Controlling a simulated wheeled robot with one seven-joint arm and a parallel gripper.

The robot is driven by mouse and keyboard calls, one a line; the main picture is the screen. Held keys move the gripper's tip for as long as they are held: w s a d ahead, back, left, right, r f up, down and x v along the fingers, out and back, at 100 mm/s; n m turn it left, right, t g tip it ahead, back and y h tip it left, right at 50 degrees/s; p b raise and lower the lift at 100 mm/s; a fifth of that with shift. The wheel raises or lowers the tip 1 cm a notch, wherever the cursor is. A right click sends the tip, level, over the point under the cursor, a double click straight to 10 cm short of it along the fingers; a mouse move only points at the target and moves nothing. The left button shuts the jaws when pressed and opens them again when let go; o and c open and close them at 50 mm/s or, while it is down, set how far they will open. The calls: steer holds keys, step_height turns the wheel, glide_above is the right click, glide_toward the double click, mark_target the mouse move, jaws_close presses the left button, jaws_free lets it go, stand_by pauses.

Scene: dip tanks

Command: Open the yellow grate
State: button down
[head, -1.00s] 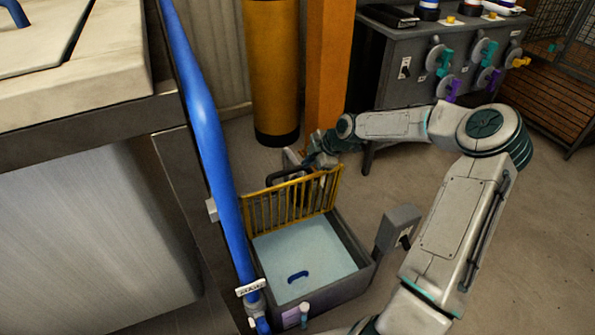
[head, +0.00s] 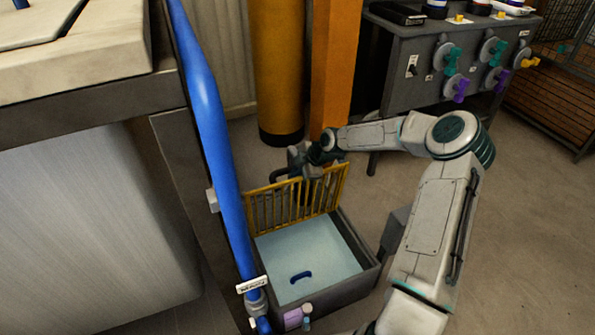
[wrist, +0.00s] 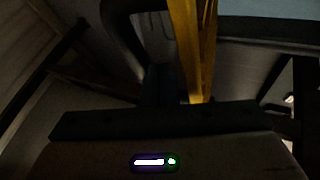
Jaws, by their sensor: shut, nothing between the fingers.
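The yellow grate (head: 268,208) stands raised, nearly upright, along the far edge of the grey dip tank (head: 362,262). The tank is uncovered and shows pale blue liquid with a dark blue handle-shaped thing (head: 301,277) in it. My gripper (head: 312,172) is at the top of the grate, at or just behind its upper bar; contact cannot be told. It is shut and empty. In the wrist view, the yellow grate (wrist: 188,45) passes close by, edge-on, and the fingertips are too dark to make out.
A thick blue pipe (head: 212,130) runs down left of the tank. An orange post (head: 336,70) and a yellow cylinder (head: 277,75) stand behind. A grey cabinet with coloured valves (head: 440,65) is at the back right. Open floor (head: 530,240) lies to the right.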

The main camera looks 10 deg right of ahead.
steer(key=shift+w+a+f, duration=0.1)
steer(key=shift+w+a, duration=0.05)
steer(key=shift+w, duration=0.7)
steer(key=shift+w+a+f, duration=0.1)
steer(key=shift+w+a, duration=0.1)
steer(key=shift+w, duration=0.7)
steer(key=shift+w+a+f, duration=0.1)
steer(key=shift+w+a, duration=0.05)
steer(key=shift+w, duration=0.7)
steer(key=shift+r, duration=0.15)
